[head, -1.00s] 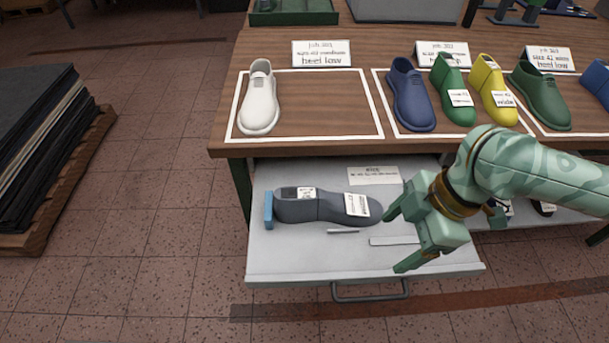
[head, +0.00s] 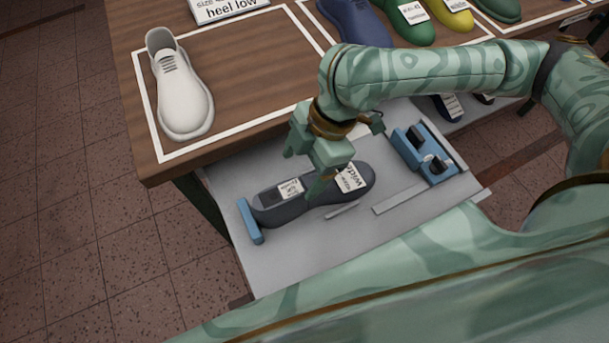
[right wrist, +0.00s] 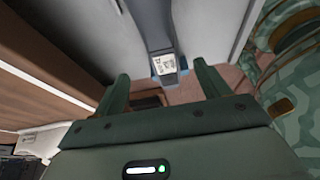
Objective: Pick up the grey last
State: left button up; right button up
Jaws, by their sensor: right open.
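The grey last (head: 269,201) lies on its side in the pulled-out drawer (head: 225,180), with white labels on it. Its left end is by a blue end block (head: 250,222). My right gripper (head: 304,168) is open over the last, with its fingers pointing down toward the last's middle and hiding part of it. In the right wrist view the last (right wrist: 152,28) and its label show beyond and between the two open fingers (right wrist: 162,82). I cannot tell whether a finger touches it. My left gripper is not in view.
A white last (head: 182,95) stands on the wooden table (head: 120,50) above the drawer. Blue, green and yellow lasts stand further right. A blue fixture (head: 425,150) and a flat strip (head: 400,197) are in the drawer's right part. My own green body covers the bottom right.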

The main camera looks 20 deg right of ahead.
aim_at(295, 186)
jog(key=shift+x, duration=1)
jog(key=shift+a+f+b, duration=0.2)
jog(key=shift+f+b, duration=0.2)
jog(key=b+x, duration=0.2)
jog(key=x, duration=0.1)
jog(key=b+x, duration=0.1)
jog(key=shift+s+a+f, duration=0.1)
jog(key=shift+s+f, duration=0.2)
jog(key=shift+f, duration=0.1)
jog(key=shift+a+f, duration=0.1)
jog(key=shift+f, duration=0.1)
jog(key=shift+r, duration=0.2)
grip_shut()
